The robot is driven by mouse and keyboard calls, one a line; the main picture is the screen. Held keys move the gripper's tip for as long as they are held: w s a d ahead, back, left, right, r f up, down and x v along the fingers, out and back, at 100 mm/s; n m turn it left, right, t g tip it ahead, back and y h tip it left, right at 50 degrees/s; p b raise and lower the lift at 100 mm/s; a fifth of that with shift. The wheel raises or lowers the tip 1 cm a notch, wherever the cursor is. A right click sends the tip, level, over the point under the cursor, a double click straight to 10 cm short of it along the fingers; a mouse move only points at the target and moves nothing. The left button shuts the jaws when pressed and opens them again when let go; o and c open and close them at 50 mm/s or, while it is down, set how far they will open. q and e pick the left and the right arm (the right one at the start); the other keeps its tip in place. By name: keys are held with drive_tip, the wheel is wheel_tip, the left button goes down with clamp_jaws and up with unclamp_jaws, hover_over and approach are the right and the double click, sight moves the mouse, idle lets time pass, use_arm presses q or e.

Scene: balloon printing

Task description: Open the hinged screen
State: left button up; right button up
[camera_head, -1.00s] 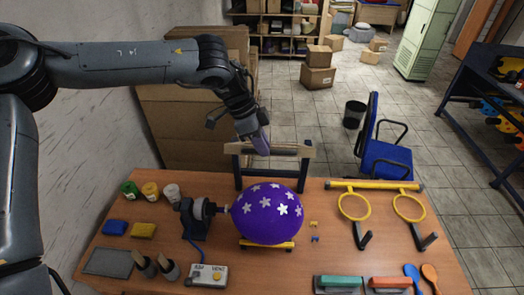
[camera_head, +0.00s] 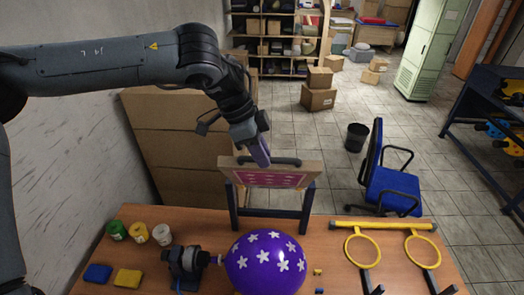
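The hinged screen (camera_head: 284,180) stands behind the balloon on a dark upright frame (camera_head: 272,212). It has a wooden border and a pink face with a pale pattern, which is seen tilted toward the camera. A black handle (camera_head: 285,161) runs along its upper edge. My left gripper (camera_head: 260,152) reaches down from the upper left, its purple fingers at the handle. The fingers overlap one another in this view, so their gap and any grip on the handle cannot be told. The purple balloon with white stars (camera_head: 265,264) sits in front of the screen. My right gripper is out of view.
Paint jars (camera_head: 139,232), a dark clamp device (camera_head: 187,262) and sponges (camera_head: 98,273) are on the table's left. A yellow two-ring stand (camera_head: 384,226) is at the right. A blue chair (camera_head: 391,182) and cardboard boxes (camera_head: 169,149) stand behind the table.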

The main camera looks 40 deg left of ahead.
use_arm(q)
drive_tip(key=o, duration=0.4)
drive_tip(key=shift+a+f, duration=0.1)
drive_tip(key=shift+f, duration=0.15)
drive_tip(key=shift+r, duration=0.1)
drive_tip(key=b+v, duration=0.2)
drive_tip(key=v, duration=0.7)
drive_tip(key=shift+r, duration=0.35)
drive_tip(key=shift+s+a+r, duration=0.2)
drive_tip(key=shift+a+r, duration=0.05)
drive_tip(key=shift+r, duration=0.25)
